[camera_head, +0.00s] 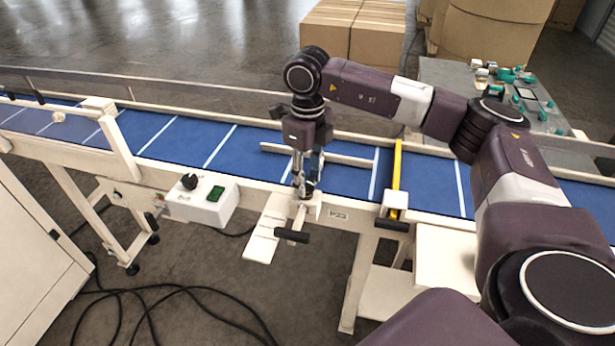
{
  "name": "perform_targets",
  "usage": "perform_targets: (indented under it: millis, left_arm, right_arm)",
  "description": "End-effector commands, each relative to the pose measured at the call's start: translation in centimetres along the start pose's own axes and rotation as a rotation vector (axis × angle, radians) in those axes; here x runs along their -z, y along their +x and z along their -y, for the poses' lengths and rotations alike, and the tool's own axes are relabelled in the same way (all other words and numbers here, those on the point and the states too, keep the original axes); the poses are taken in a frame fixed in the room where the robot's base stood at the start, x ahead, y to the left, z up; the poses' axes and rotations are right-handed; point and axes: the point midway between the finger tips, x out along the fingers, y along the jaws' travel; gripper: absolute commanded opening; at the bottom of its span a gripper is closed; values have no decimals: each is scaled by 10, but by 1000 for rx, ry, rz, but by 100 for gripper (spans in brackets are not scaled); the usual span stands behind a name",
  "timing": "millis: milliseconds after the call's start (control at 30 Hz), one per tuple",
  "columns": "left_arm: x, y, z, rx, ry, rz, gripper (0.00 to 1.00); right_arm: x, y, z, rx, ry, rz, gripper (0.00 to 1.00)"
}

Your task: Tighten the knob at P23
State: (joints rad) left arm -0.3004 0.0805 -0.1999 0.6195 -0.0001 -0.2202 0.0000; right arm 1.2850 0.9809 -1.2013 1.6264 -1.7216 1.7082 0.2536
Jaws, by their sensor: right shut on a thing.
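The P23 label (338,215) is on the conveyor's cream front edge. Left of it, a cream bracket (309,208) carries a black T-shaped knob (291,236) that sticks out toward me on a short shaft. My right gripper (303,188) points down above this bracket, its fingers shut around an upright part at the bracket's top. The fingers hide most of that part. The black knob is below the fingertips and looks apart from them. A cream guide rail (345,159) lies over the belt behind the gripper. My left gripper is not in view.
The blue belt (180,140) runs across the view. A control box (203,200) with a black dial and green switch is to the left. A yellow guide bar (397,168) with another black handle (392,225) is to the right. Cables (150,290) lie on the floor.

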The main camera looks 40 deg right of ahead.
Motion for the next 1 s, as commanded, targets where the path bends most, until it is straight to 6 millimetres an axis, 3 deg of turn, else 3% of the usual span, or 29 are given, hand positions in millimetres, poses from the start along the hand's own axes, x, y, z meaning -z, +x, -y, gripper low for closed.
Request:
perform_targets:
  millis: [467, 1000]
  left_arm:
    - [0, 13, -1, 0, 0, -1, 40]
    - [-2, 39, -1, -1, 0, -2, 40]
  right_arm:
    - [-1, 2, 0, 1, 154, 2, 11]
    - [-3, -1, -2, 0, 652, 7, 11]
